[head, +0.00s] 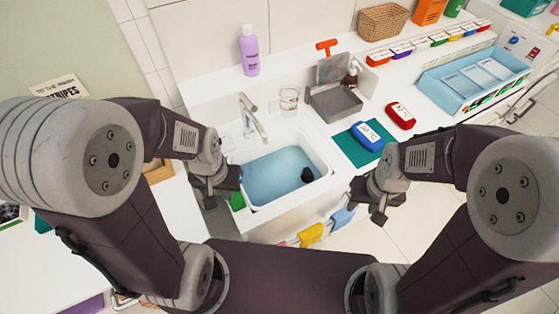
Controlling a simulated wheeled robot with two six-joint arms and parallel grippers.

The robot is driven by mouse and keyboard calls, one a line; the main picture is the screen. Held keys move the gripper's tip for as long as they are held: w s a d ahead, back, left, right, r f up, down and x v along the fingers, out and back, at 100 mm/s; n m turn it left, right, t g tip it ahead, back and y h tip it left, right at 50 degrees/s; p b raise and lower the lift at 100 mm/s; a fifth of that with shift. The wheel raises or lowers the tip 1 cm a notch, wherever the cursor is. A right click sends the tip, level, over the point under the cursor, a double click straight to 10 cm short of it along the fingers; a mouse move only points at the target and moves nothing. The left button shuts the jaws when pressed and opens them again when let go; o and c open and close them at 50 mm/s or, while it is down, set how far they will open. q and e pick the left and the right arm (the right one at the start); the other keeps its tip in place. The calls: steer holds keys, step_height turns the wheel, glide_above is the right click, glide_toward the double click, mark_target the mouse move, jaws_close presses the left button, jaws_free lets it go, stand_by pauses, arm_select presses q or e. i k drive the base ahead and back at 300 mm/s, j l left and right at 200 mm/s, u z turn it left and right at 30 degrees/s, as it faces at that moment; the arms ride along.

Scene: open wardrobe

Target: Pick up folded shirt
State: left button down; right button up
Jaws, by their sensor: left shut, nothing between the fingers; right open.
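I cannot make out a folded shirt in the head view. Several small cloths hang at the front of the sink counter, among them a yellow cloth (311,234) and a light blue cloth (342,217); I cannot tell if any is a shirt. My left gripper (222,190) is shut and empty at the left edge of the sink. My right gripper (379,213) is open and empty, right of the light blue cloth and in front of the counter. My arms hide parts of both sides.
The sink (262,180) holds blue water and a dark round object (307,174). A faucet (252,118), a glass (289,98), a purple bottle (249,52) and a grey bin (334,103) stand behind. A blue case (366,136) lies on a green mat (345,146). The floor at right is clear.

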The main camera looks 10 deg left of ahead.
mark_target(369, 139)
steer(key=i+l+z, duration=0.15)
steer(key=l+z, duration=0.15)
steer(key=l, duration=0.15)
steer(key=i+l+z, duration=0.25)
steer(key=l, duration=0.2)
steer(key=i+l+z, duration=0.15)
steer(key=l+z, duration=0.15)
steer(key=l, duration=0.1)
